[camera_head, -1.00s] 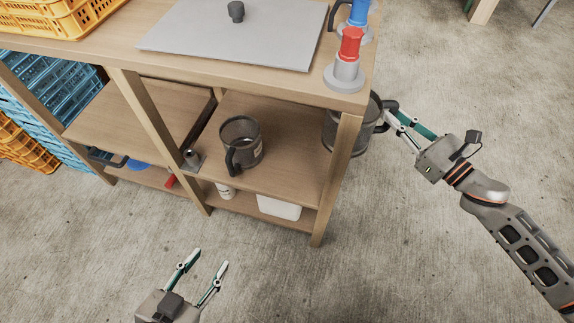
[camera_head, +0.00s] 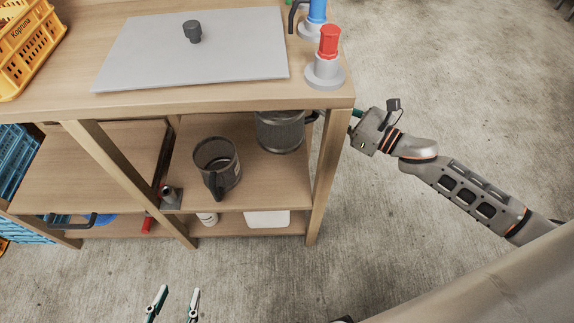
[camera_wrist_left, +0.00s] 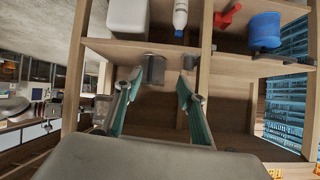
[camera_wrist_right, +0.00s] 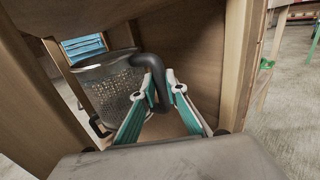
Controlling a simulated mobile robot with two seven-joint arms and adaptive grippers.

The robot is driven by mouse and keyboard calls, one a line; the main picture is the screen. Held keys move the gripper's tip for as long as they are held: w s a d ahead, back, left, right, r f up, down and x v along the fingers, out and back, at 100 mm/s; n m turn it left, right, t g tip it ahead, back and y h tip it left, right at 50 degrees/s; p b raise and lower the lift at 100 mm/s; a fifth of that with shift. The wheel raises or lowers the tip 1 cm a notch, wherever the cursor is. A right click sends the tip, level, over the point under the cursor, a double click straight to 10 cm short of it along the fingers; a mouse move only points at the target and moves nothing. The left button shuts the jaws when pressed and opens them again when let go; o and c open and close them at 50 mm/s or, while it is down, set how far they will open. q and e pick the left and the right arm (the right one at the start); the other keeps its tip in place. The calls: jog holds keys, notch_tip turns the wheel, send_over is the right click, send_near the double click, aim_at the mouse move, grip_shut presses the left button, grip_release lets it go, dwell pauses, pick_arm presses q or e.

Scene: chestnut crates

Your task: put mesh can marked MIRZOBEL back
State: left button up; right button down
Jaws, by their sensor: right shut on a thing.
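A dark grey mesh can (camera_head: 280,132) is inside the right bay of the wooden rack, above the middle shelf (camera_head: 262,180), its top hidden by the rack's top board. My right gripper (camera_head: 357,113) reaches in past the right post, its fingertips hidden in the head view. In the right wrist view it is shut on the black handle (camera_wrist_right: 150,70) of this mesh can (camera_wrist_right: 110,92). I cannot tell whether the can touches the shelf. A second mesh can (camera_head: 213,158) stands left of it, its label unreadable. No MIRZOBEL marking is legible. My left gripper (camera_head: 175,292) is open and empty before the rack.
The right post (camera_head: 325,175) is close to my right gripper. A red-capped item (camera_head: 328,55), a blue one (camera_head: 316,12) and a grey plate (camera_head: 240,55) are on top. A small grey item (camera_head: 170,197) is by the middle post; a white bin (camera_head: 267,218) is below.

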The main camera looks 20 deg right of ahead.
notch_tip(320, 180, down, 20)
jog(key=b, duration=0.7)
jog(key=c, duration=2)
grip_release()
jog(key=shift+c, duration=0.2)
pick_arm(q)
jog(key=d+r+n+t+h, duration=0.1)
jog(key=d+n, duration=0.3)
jog(key=d, duration=0.3)
jog(key=shift+w+r+h, duration=0.2)
jog(key=shift+r+h, duration=0.05)
jog(key=shift+h, duration=0.05)
pick_arm(e)
jog(key=shift+r, duration=0.1)
pick_arm(q)
jog(key=shift+r, duration=0.1)
jog(key=shift+w+a+m+p, duration=0.3)
jog(key=shift+a+m+p, duration=0.25)
jog(key=shift+a+m, duration=0.2)
pick_arm(e)
jog(key=v, duration=1.2)
jog(key=shift+r, duration=0.2)
